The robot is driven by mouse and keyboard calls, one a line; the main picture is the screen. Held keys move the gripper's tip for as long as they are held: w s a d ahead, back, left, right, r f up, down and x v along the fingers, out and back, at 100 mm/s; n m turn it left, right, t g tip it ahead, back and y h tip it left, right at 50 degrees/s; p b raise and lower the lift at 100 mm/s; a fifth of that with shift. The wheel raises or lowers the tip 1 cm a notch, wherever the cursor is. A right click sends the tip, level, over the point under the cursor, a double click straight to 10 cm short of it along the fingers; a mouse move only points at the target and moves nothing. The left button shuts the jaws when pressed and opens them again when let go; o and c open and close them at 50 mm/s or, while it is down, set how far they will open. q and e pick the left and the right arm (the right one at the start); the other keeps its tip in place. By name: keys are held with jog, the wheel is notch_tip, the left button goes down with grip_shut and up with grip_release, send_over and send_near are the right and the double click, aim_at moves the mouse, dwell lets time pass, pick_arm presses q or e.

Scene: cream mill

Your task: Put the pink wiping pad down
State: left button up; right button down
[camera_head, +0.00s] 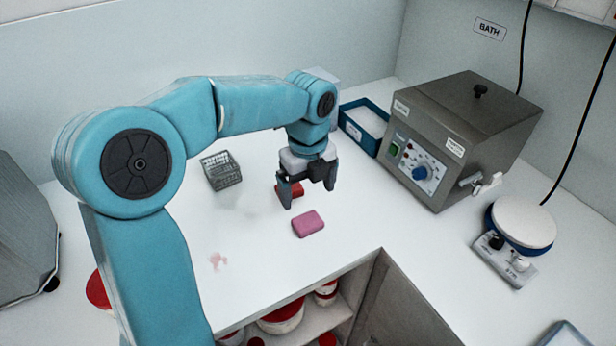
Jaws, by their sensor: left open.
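The pink wiping pad (308,223) lies flat on the white worktop, towards its front edge. My left gripper (308,200) is open and empty. Its fingers point down just behind the pad in the picture and look apart from it. A small red object (297,190) shows between and behind the fingers, partly hidden by them. A faint pink smear (218,260) marks the worktop to the left of the pad. My right gripper is not in view.
A wire basket (222,172) stands behind left. A blue tray (352,132), a metal water bath (455,140) and a round-topped plate device (522,224) stand to the right. Red-lidded tubs (283,319) sit on a shelf below. Worktop around the pad is clear.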

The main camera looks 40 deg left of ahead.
pick_arm(q)
notch_tip(320, 180, up, 3)
jog(key=shift+f, duration=0.1)
dwell(0.6)
